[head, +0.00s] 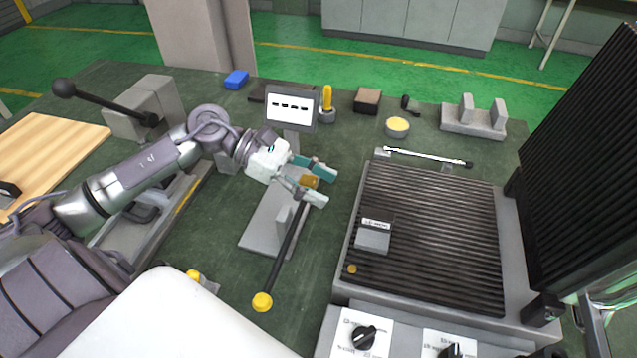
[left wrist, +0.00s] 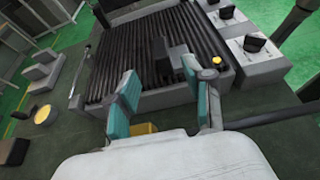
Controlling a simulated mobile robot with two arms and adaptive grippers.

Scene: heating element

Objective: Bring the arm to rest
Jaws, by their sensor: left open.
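My left arm comes in from the left in the head view. Its gripper (head: 322,184) is open, with teal pads, above the table between the display stand and the ribbed heating plate (head: 440,235). In the left wrist view the open gripper (left wrist: 160,85) points towards the ribbed plate (left wrist: 125,65), apart from it. A yellow-brown piece (head: 309,181) shows between the finger bases; I cannot tell whether it belongs to the gripper. A small grey block with a label (head: 374,236) lies on the plate. My right gripper is not in view.
A lever with a yellow knob (head: 262,302) rises below my gripper. A display (head: 291,106) stands just behind it. The raised ribbed lid (head: 590,140) is at right. Dials (head: 364,337) line the front. A thin rod (head: 428,157) lies behind the plate.

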